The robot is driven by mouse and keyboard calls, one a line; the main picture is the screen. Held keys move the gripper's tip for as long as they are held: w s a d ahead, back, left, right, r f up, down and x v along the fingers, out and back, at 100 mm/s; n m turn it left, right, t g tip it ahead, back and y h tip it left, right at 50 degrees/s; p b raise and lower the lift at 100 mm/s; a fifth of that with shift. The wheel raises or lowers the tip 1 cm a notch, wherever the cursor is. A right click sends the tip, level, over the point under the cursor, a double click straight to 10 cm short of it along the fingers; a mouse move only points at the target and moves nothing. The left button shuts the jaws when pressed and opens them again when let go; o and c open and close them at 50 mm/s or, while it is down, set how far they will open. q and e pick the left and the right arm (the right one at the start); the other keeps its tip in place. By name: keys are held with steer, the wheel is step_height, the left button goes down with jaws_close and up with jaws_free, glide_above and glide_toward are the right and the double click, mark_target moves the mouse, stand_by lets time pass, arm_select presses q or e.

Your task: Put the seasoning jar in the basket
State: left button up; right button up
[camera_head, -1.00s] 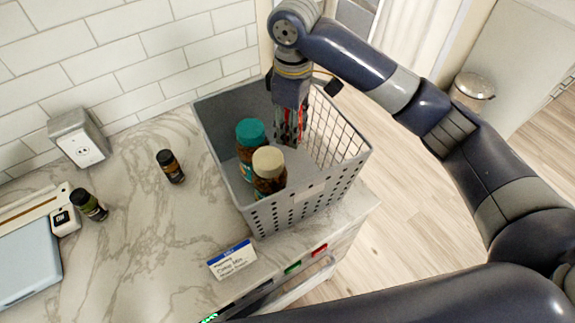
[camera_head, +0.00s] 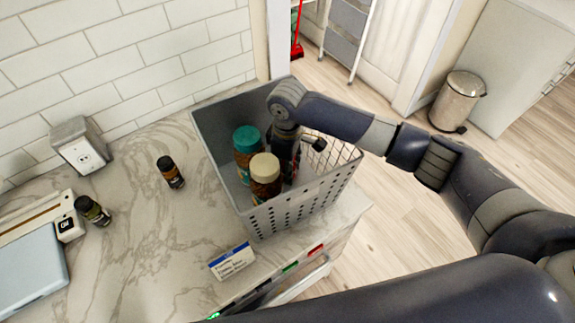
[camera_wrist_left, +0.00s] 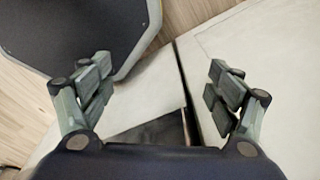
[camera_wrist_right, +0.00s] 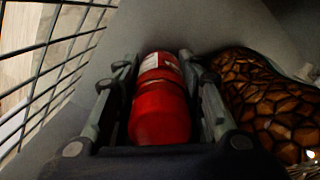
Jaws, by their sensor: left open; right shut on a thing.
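A red jar (camera_wrist_right: 160,105), which looks like the seasoning jar, is between the fingers of my right gripper (camera_wrist_right: 160,65) in the right wrist view. The gripper is shut on it. In the head view my right gripper (camera_head: 288,165) reaches down inside the grey basket (camera_head: 300,212), behind the jars there, and its fingertips and the red jar are mostly hidden. The basket stands at the counter's right end. My left gripper (camera_wrist_left: 160,80) is open and empty in the left wrist view, away from the basket.
A teal-lidded jar (camera_head: 247,140) and a cream-lidded jar (camera_head: 265,170) stand in the basket, close to my right gripper. Small dark bottles (camera_head: 170,172) (camera_head: 93,211) stand on the counter to the left. A label card (camera_head: 232,262) is at the front edge.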

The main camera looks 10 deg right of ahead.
steer(key=shift+f, duration=0.1)
steer(key=o, duration=0.8)
steer(key=shift+o, duration=0.2)
step_height(320, 180, up, 11)
steer(key=b, duration=0.3)
steer(key=shift+r, duration=0.65)
